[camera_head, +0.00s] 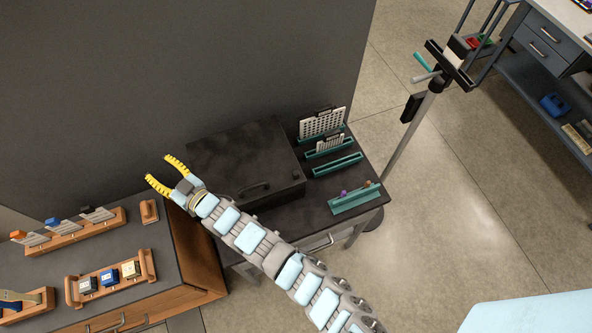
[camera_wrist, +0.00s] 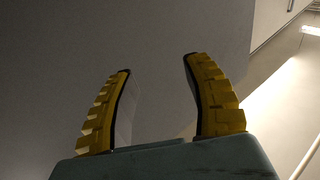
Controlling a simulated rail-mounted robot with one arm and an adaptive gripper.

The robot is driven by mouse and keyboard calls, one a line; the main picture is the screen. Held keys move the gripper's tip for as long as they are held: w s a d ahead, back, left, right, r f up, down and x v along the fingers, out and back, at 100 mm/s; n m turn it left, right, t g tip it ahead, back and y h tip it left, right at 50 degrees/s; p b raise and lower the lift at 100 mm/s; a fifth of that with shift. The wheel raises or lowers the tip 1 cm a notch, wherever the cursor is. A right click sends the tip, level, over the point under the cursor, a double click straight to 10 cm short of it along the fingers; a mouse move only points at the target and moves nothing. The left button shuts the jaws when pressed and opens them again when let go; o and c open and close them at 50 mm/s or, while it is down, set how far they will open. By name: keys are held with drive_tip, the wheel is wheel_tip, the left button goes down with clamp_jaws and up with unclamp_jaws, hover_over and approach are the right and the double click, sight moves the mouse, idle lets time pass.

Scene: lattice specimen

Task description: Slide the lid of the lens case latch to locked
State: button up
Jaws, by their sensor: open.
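A dark, flat, box-like case (camera_head: 240,152) with a curved handle (camera_head: 254,188) on its near side lies on the dark bench. I cannot tell whether it is the lens case, and no latch or sliding lid can be made out clearly. My gripper (camera_head: 160,168) is open and empty, with yellow ribbed fingers, in front of the dark wall panel, left of the case in the picture. In the wrist view, the fingers (camera_wrist: 158,65) are spread apart with only a plain grey surface between them.
Teal racks (camera_head: 337,165) stand on the bench right of the case, some holding perforated plates (camera_head: 322,122). A wooden counter (camera_head: 160,258) at left carries wooden trays of small blocks. A metal stand (camera_head: 410,145) rises at right. Open floor (camera_head: 470,220) lies beyond.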

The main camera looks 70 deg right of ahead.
drive_tip(key=d+f+m+g, duration=0.2)
drive_tip(key=d+f+g, duration=0.3)
drive_tip(key=d, duration=0.6)
drive_tip(key=m+g+y, duration=0.4)
drive_tip(key=m+g, duration=0.1)
drive_tip(key=g, duration=0.9)
approach(296, 172)
wheel_tip(296, 172, down, 5)
drive_tip(key=b, duration=0.3)
drive_tip(key=shift+b, duration=0.35)
drive_tip(key=shift+f+p, duration=0.7)
drive_tip(key=shift+f, duration=2)
